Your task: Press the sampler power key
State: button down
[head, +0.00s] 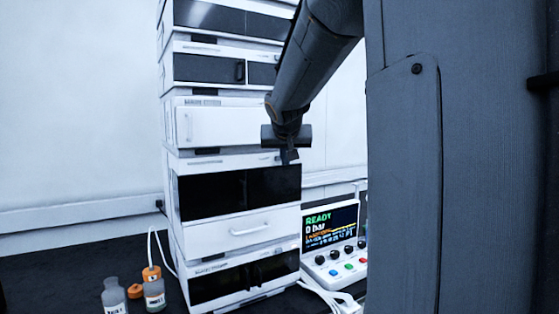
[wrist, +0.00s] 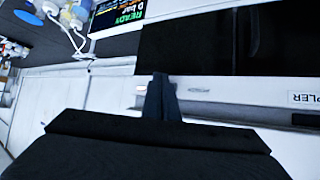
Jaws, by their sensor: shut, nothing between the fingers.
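The sampler (head: 235,225) is the white module with the wide dark window and a drawer handle, midway down the stack in the head view. Its upside-down label (wrist: 306,98) is partly cut off at the right of the wrist view. My gripper (head: 289,157) is shut and empty, at the right end of the white strip above that window. In the wrist view my shut fingers (wrist: 161,85) overlap the strip. A small pinkish lit spot (wrist: 141,88) shows just left of them, and a pale oval mark (wrist: 199,90) shows right of them. I cannot tell which is the power key, nor whether the fingertips touch the strip.
Other white modules stand above and below the sampler. My own arm hides the right side.

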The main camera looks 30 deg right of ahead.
jog(key=shift+s, duration=0.15)
jog(key=s+p, duration=0.1)
jog(key=s, duration=0.4)
jog(key=shift+s+a, duration=0.15)
jog(key=shift+s, duration=0.25)
dwell(0.5)
